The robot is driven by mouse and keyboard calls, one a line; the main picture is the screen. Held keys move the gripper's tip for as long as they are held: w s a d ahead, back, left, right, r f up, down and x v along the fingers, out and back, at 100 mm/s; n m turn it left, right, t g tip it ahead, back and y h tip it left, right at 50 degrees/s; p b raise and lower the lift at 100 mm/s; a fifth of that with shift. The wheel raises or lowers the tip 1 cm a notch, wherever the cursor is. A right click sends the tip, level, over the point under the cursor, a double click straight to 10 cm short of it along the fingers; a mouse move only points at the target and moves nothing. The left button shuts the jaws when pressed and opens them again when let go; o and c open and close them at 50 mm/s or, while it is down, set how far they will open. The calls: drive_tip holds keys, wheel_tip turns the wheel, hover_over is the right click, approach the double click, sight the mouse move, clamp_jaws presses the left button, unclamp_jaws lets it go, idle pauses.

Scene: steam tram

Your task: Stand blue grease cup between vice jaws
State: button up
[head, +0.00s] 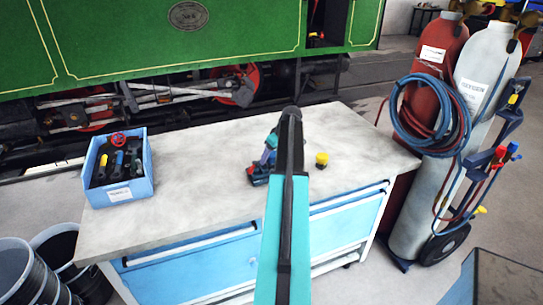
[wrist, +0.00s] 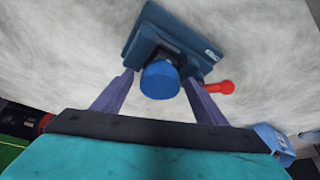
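The blue grease cup (wrist: 159,80) shows in the wrist view between my fingertips, with narrow gaps on both sides. My gripper (wrist: 159,79) is open around it. The vice (wrist: 145,45), dark blue with a red handle end (wrist: 220,87), lies just beyond the cup on the bench. The cup overlaps the vice's dark jaw opening; I cannot tell whether it rests between the jaws. In the head view the vice (head: 256,176) is partly hidden by my arm, and my gripper (head: 263,160) is just above it. The blue cup is not discernible there.
A yellow cup (head: 321,160) stands on the grey workbench (head: 200,183) right of the vice. A blue tool bin (head: 125,190) is at the bench's left end. Gas cylinders (head: 478,85) with hoses stand at right, black buckets (head: 25,275) at lower left. Much of the bench top is clear.

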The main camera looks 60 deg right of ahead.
drive_tip(key=shift+o, duration=0.8)
drive_tip(key=shift+r+p, duration=1.3)
drive_tip(key=shift+r, duration=2.2)
drive_tip(key=shift+s, duration=0.15)
